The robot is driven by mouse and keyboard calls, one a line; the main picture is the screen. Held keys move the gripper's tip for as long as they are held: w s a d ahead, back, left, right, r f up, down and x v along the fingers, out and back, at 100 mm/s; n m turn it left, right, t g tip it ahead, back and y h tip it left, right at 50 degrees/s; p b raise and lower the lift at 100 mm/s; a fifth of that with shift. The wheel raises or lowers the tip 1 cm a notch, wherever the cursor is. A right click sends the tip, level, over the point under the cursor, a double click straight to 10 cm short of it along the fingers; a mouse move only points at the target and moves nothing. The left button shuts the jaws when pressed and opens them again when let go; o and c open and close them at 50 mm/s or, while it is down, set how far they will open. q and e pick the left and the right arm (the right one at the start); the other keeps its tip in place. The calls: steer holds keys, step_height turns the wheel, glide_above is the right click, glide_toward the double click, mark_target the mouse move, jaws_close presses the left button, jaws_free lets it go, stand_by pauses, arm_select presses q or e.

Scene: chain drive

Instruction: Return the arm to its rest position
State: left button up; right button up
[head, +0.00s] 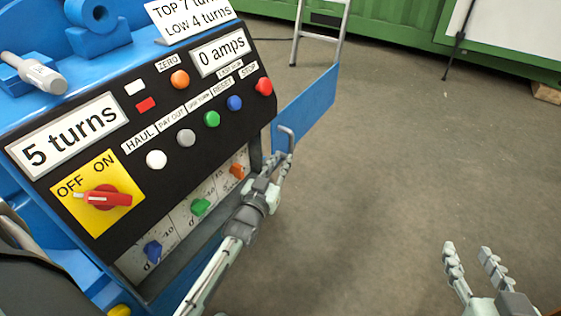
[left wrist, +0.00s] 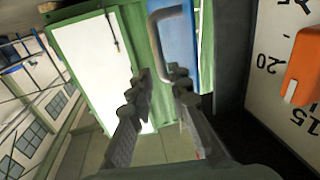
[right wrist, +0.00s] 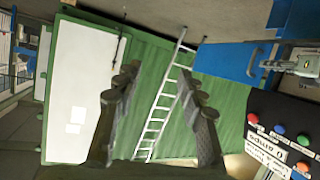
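My left gripper (head: 280,168) is at the right edge of the blue control cabinet, just below the grey handle (head: 287,138) on the open blue door (head: 308,104). In the left wrist view its fingers (left wrist: 164,82) are apart, with nothing seen held between them. The handle (left wrist: 170,42) shows just beyond the fingertips; I cannot tell whether a finger touches it. My right gripper (head: 470,255) is open and empty over the floor at the lower right. In the right wrist view its fingers (right wrist: 160,82) are wide apart.
The black panel (head: 60,187) carries several buttons, a red rotary switch (head: 108,198) and displays reading "5 turns" and "0 amps". Blue, green and orange dials (head: 237,171) lie behind my left arm. A ladder (head: 322,30) leans at the back. The floor (head: 400,170) right of the cabinet is clear.

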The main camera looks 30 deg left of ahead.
arm_select(q)
steer(key=s+d+f+m+g+p, duration=0.1)
steer(key=s+f+g+p, duration=0.3)
steer(key=s, duration=1)
steer(key=s+d+f+m+g+p, duration=0.1)
steer(key=s+f+g+p, duration=0.3)
steer(key=s+g, duration=0.6)
steer(key=s+m, duration=0.1)
steer(key=s, duration=0.3)
steer(key=shift+d+g+h, duration=0.2)
steer(key=shift+g+h, duration=0.2)
arm_select(e)
steer(key=s+d+f+g+h, duration=0.1)
steer(key=s+d+f+g, duration=0.2)
steer(key=f, duration=0.3)
steer(key=s+d+f+m+g+h, duration=0.1)
steer(key=s+d+f+g, duration=0.3)
steer(key=f, duration=0.3)
steer(key=s+d+f+g+h, duration=0.2)
steer(key=s+d+f+g, duration=0.1)
steer(key=d+f, duration=0.3)
steer(key=shift+s+f+m, duration=0.3)
steer(key=shift+s+f, duration=0.4)
steer(key=shift+s, duration=0.05)
